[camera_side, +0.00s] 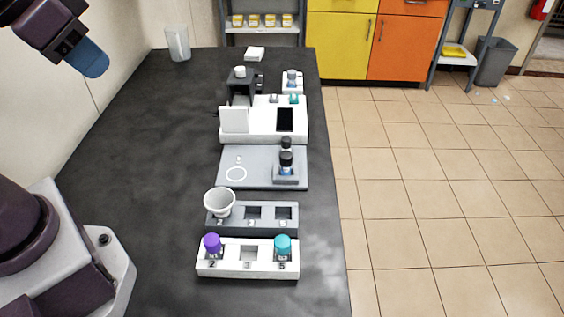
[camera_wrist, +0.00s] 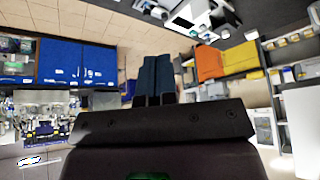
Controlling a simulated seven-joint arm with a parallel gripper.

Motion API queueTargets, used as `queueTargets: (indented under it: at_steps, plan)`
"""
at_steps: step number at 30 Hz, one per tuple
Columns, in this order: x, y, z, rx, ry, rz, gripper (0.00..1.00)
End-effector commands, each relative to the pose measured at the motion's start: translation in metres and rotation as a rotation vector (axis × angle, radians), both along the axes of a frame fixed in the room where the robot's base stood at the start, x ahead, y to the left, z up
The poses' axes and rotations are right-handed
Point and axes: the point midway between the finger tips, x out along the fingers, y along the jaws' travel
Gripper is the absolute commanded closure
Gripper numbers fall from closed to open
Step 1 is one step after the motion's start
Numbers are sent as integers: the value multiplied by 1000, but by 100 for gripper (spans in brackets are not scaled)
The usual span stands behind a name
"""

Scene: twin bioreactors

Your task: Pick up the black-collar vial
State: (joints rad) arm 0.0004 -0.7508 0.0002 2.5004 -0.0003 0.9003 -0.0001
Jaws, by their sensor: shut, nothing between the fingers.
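A dark-capped vial with a bluish body (camera_side: 286,161) stands upright in a small grey holder at the right of the grey plate (camera_side: 262,180). Another dark-topped piece (camera_side: 286,144) shows just behind it. Which of these bears the black collar is too small to tell. My gripper (camera_side: 92,64) is high at the upper left in the side view, far from the vials, with blue fingers. In the wrist view my gripper (camera_wrist: 158,62) has its fingers together and empty, facing the room. No vial is clearly seen there.
A white rack (camera_side: 225,271) in front holds purple-capped (camera_side: 212,244) and teal-capped (camera_side: 282,246) vials, with an empty middle slot. A white cup (camera_side: 219,203) sits on the grey rack behind it. A white device (camera_side: 264,132) stands farther back. The bench's left side is clear.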

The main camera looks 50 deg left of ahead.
Motion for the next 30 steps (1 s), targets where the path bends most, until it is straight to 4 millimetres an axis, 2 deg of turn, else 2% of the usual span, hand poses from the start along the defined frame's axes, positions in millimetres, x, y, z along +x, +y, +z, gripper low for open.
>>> queueTargets:
  at_steps: [13, 14, 21, 30]
  plan:
    - [0, 0, 0, 0, 0, 0, 100]
    - [0, 0, 0, 0, 0, 0, 95]
    - [0, 0, 0, 0, 0, 0, 40]
    - [2, 1, -1, 1, 2, 9, 40]
